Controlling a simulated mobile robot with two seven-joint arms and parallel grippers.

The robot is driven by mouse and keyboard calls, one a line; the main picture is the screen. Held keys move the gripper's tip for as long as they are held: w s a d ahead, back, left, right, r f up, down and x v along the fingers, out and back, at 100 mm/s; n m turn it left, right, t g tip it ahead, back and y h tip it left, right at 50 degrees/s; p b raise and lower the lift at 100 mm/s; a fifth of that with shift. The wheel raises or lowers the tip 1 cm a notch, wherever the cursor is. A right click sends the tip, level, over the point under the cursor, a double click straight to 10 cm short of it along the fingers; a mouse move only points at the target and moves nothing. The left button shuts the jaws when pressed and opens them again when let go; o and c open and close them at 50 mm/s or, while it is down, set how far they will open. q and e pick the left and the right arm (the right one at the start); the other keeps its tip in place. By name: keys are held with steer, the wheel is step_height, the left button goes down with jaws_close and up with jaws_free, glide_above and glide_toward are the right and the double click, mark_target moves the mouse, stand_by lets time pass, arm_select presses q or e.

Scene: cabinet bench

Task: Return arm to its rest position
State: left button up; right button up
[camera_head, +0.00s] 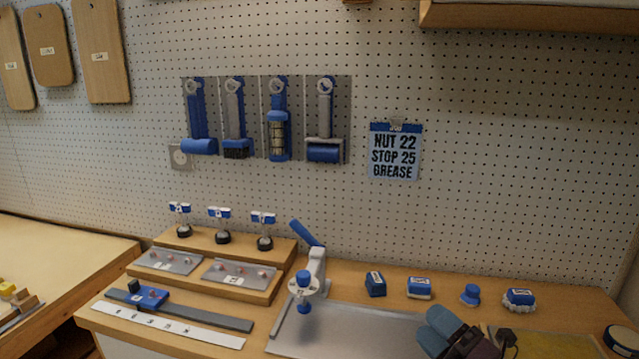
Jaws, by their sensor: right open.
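My right gripper (462,338) comes in at the bottom edge, right of centre, over the front of the bench. Its dark blue-grey fingers are open, and I see nothing held between them. Part of it is cut off by the frame. It is to the right of the metal plate (350,335) and in front of the row of small blue-and-white items. My left gripper is not in view.
A press with a blue lever (307,233) stands on the bench left of my gripper. Small blue blocks (375,284) (419,288) and a blue knob (470,294) stand behind it. A stepped wooden stand (230,238) is at left. Tools hang on the pegboard (480,60).

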steer(key=s+d+f+m+h, duration=0.1)
steer(key=d+f+m+h, duration=0.1)
steer(key=m+h, duration=0.2)
steer(key=s+d+f+m+h, duration=0.2)
steer(key=d+m+h, duration=0.1)
steer(key=m+h, duration=0.1)
steer(key=s+d+f+m+t+h, duration=0.1)
steer(key=d+m+h, duration=0.1)
steer(key=m+h, duration=0.2)
steer(key=shift+s+d+f+m, duration=0.1)
steer(key=shift+d+f+m, duration=0.1)
steer(key=shift+m, duration=0.45)
steer(key=shift+s+d+f+m, duration=0.1)
steer(key=shift+f+m, duration=0.1)
steer(key=shift+m, duration=0.45)
steer(key=s+d+f+m+g+h, duration=0.4)
steer(key=s+f+m+g, duration=0.1)
steer(key=s+f+m, duration=0.15)
steer(key=s+a+f+m+g+y, duration=0.1)
steer(key=s+f+m+g, duration=0.3)
steer(key=s, duration=0.6)
steer(key=s+a+f+m+g+y, duration=0.25)
steer(key=s+g, duration=0.35)
steer(key=s, duration=0.4)
steer(key=w+f+n+t, duration=0.1)
steer(key=w+f+t, duration=0.7)
steer(key=f, duration=0.1)
steer(key=shift+w+d+f, duration=0.15)
steer(key=shift+w+d, duration=0.1)
steer(key=shift+d, duration=0.05)
